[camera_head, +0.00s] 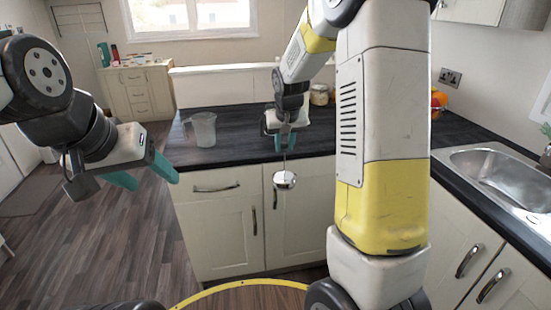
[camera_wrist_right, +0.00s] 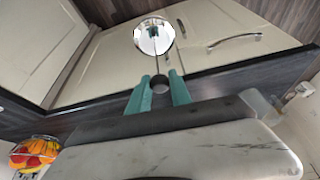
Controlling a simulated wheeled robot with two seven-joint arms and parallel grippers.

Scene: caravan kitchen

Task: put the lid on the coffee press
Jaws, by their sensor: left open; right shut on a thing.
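The coffee press (camera_head: 201,129) is a clear, see-through jug with a handle, standing upright on the dark counter near its left end. The lid (camera_head: 284,179) is a shiny metal disc on a thin rod; it also shows in the right wrist view (camera_wrist_right: 154,36). My right gripper (camera_head: 285,136) is shut on the top of the lid's rod, and the lid hangs below it in front of the cabinet doors, apart from the press. In the right wrist view its teal fingers (camera_wrist_right: 158,92) close around a dark knob. My left gripper (camera_head: 150,174) is open and empty, left of the counter.
The dark counter (camera_head: 245,123) is mostly clear around the press. Jars (camera_head: 319,95) stand at the back, partly behind my right arm. A metal sink (camera_head: 500,175) is at the right. A fruit basket (camera_wrist_right: 34,153) shows in the right wrist view.

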